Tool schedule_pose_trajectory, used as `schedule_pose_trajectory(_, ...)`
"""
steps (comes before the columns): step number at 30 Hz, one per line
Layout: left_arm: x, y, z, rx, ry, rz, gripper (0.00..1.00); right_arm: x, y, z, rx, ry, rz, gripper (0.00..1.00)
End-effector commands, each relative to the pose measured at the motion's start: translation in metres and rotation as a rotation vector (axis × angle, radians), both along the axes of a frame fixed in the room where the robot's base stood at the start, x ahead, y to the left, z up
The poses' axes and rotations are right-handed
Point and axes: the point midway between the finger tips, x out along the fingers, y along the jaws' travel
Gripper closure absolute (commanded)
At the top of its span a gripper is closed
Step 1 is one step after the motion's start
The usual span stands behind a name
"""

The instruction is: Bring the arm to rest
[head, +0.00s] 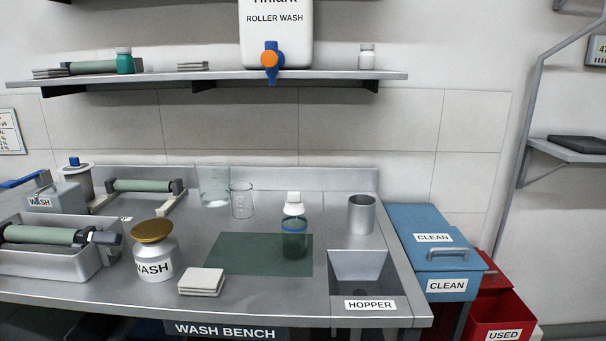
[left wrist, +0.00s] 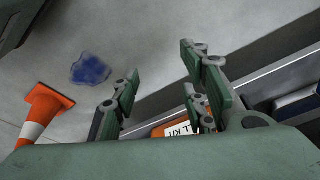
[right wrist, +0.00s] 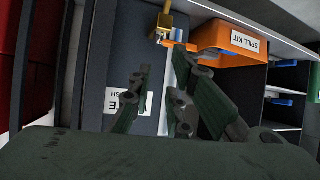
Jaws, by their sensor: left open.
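Neither gripper shows in the head view. In the left wrist view my left gripper (left wrist: 161,62) is open, with its two fingers apart and nothing between them. Below it are the grey floor, a blue puddle-like patch (left wrist: 91,69), an orange and white cone (left wrist: 42,112) and part of an orange labelled box (left wrist: 180,129). In the right wrist view my right gripper (right wrist: 162,66) has its fingers apart and holds nothing. It faces a dark panel with a white label and an orange spill kit box (right wrist: 229,45).
The wash bench (head: 200,296) carries a wash jar (head: 153,258), a green bottle (head: 294,241), beakers, a metal cup (head: 361,214) and a roller tray (head: 60,270). A hopper (head: 358,267) is at its right end. Blue clean bin (head: 425,222) and red used bin (head: 505,312) stand right.

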Motion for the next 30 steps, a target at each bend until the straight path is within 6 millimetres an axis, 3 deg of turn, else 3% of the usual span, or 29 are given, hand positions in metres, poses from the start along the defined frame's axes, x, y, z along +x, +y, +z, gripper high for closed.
schedule_pose_trajectory(1, -0.037, 0.005, 0.011, 0.003, 0.025, 0.045, 0.60, -0.033, -0.010, -0.008, -0.028, 0.115, -0.006, 0.83)
schedule_pose_trajectory(6, -0.143, 0.021, 0.007, 0.021, 0.072, 0.162, 0.60, -0.150, -0.042, -0.061, -0.108, 0.454, -0.023, 0.83)
schedule_pose_trajectory(9, -0.204, 0.025, 0.012, 0.028, 0.099, 0.214, 0.60, -0.219, -0.060, -0.075, -0.148, 0.626, -0.031, 0.83)
schedule_pose_trajectory(12, -0.255, 0.026, 0.018, 0.031, 0.123, 0.251, 0.60, -0.278, -0.074, -0.080, -0.179, 0.764, -0.037, 0.83)
schedule_pose_trajectory(15, -0.290, 0.027, 0.023, 0.033, 0.139, 0.275, 0.60, -0.319, -0.083, -0.081, -0.200, 0.858, -0.042, 0.83)
schedule_pose_trajectory(20, -0.316, 0.026, 0.025, 0.033, 0.152, 0.291, 0.60, -0.349, -0.090, -0.081, -0.215, 0.927, -0.044, 0.83)
schedule_pose_trajectory(30, -0.317, 0.026, 0.024, 0.034, 0.153, 0.292, 0.60, -0.352, -0.091, -0.083, -0.216, 0.932, -0.044, 0.83)
